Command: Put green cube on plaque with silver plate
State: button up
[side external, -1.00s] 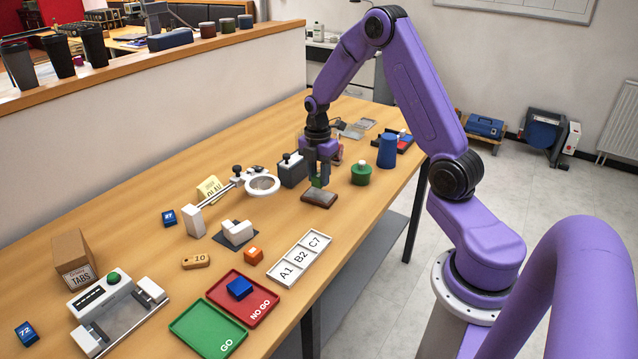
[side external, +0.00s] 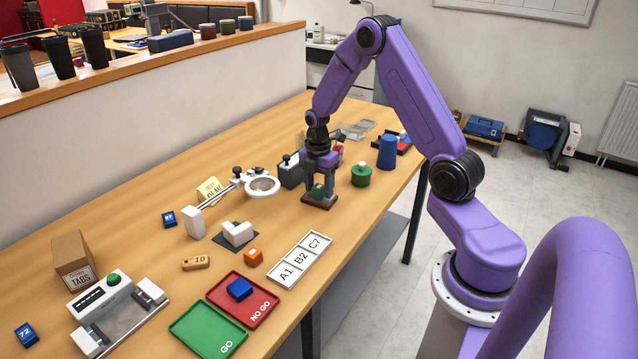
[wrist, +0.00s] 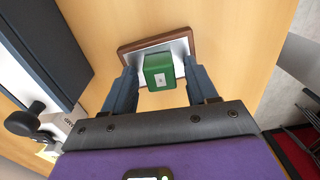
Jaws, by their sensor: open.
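The green cube (side external: 318,191) sits on the brown-edged plaque (side external: 319,204). In the wrist view the green cube (wrist: 158,70) stands over the silver plate (wrist: 180,47), which is set in the plaque's brown frame (wrist: 153,39). My gripper (side external: 320,189) is low over the plaque. In the wrist view my gripper (wrist: 160,80) is open, with one finger on each side of the cube. A gap shows by the fingers, though contact on the far faces is hard to tell. The cube hides part of the plate.
A dark box (side external: 290,171) stands close left of my gripper, and a green round container (side external: 361,174) close right. A magnifier (side external: 262,186) is at left. A blue cup (side external: 387,152) stands farther right. Bare table lies in front of the plaque.

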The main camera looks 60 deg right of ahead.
aim_at(318, 186)
notch_tip(318, 186, up, 12)
jog(key=s+a+r+m, duration=0.1)
jog(key=s+a+r, duration=0.15)
jog(key=a, duration=0.85)
jog(key=s+a+r+m, duration=0.1)
jog(key=s+a, duration=0.5)
jog(key=s, duration=0.2)
jog(key=s+a+r+m, duration=0.1)
jog(key=s+a+m, duration=0.1)
jog(key=s+a, duration=0.5)
jog(key=s+d+m, duration=0.1)
jog(key=s, duration=1)
jog(key=shift+s+f, duration=0.15)
jog(key=shift+f, duration=0.3)
